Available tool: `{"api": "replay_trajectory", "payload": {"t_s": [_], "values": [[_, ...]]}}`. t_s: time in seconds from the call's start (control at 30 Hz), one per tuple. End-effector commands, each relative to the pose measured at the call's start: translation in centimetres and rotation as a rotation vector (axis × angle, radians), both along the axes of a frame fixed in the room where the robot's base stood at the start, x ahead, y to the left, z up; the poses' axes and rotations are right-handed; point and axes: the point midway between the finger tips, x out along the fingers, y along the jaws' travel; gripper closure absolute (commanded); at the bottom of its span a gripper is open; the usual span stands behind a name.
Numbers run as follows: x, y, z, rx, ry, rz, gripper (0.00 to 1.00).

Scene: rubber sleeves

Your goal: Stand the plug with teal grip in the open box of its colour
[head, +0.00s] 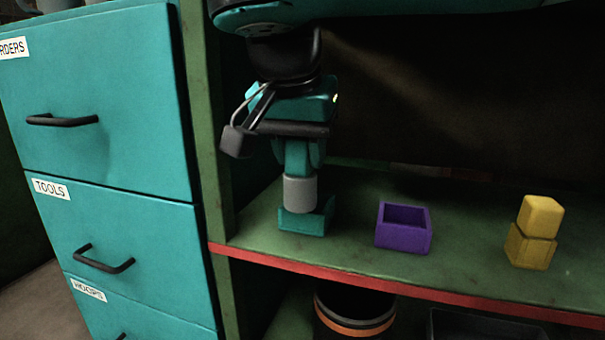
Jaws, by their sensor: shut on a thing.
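The plug has a teal grip (298,156) and a grey lower body (300,193). My gripper (297,146) is shut on the teal grip and holds the plug upright. The open teal box (302,223) stands on the green shelf, directly below the plug. The grey lower end overlaps the box's opening in the picture. I cannot tell whether it rests on the bottom or hangs just inside or above the rim. My gripper's dark parts hide some of the grip's top.
An open, empty-looking purple box (404,236) stands to the right on the shelf (460,255). Farther right, a yellow block (541,215) stands in a yellow box (529,250). A green upright post (210,130) and teal drawers (100,110) are close on the left.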

Motion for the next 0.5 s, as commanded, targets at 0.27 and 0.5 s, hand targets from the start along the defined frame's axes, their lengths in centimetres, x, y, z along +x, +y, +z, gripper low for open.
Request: {"api": "replay_trajectory", "payload": {"t_s": [0.27,0.5], "values": [[2.5,-1.0,0.0,0.001,0.000,-0.002,0.95],[3.3,-1.3,-2.8,0.000,0.000,-0.001,0.95]]}}
